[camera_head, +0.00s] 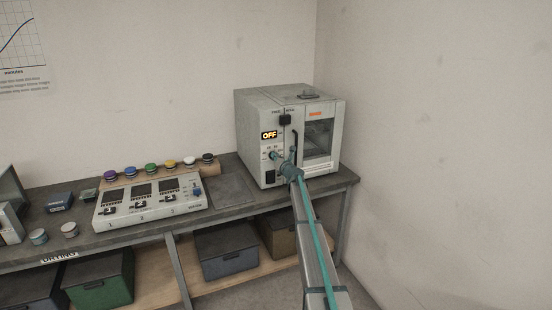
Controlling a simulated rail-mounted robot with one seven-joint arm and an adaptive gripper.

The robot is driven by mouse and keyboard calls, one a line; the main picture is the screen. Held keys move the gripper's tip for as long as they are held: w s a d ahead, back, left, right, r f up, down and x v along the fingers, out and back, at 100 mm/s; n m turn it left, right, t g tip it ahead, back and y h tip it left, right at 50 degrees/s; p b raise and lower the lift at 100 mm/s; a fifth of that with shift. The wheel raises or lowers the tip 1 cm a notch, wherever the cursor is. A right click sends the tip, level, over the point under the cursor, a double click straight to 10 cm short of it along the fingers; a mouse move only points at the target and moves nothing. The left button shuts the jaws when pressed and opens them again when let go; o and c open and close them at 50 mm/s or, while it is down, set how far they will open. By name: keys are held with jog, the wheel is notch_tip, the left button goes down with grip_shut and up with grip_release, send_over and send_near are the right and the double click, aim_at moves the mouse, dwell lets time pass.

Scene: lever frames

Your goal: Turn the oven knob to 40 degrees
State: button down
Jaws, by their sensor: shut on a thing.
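The oven (262,100) is a pale grey box with a windowed door at the back right of the bench. Its lit display (269,135) reads OFF. My gripper (278,157) is at the lower left of the oven's front, where small dial marks show around it. It is shut on the oven knob, which is mostly hidden behind the fingers. The knob's angle cannot be read from here. My arm reaches up to it from the lower right.
A white panel with several dark screens (150,205) stands on the bench (232,190) left of the oven. Behind it is a row of coloured round caps (151,168). Two small tins (39,236) stand at the left. Lidded bins (226,252) sit on the shelf below.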

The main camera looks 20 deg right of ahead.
jog(key=shift+f+n+b, duration=0.15)
jog(key=shift+n+b, duration=0.15)
jog(key=shift+b, duration=0.4)
jog(key=n+b, duration=0.5)
jog(key=b, duration=0.3)
jog(key=n+b, duration=0.6)
jog(key=b, duration=0.1)
jog(key=a+n+b, duration=0.1)
jog(key=n+b, duration=0.5)
jog(key=b, duration=0.2)
jog(key=shift+f+b, duration=0.15)
jog(key=shift+b, duration=0.2)
jog(key=shift+n, duration=0.3)
jog(key=c, duration=1.2)
grip_release()
jog(key=shift+s+a, duration=0.1)
jog(key=shift+s, duration=0.05)
jog(key=s, duration=1.1)
jog(key=shift+s, duration=0.4)
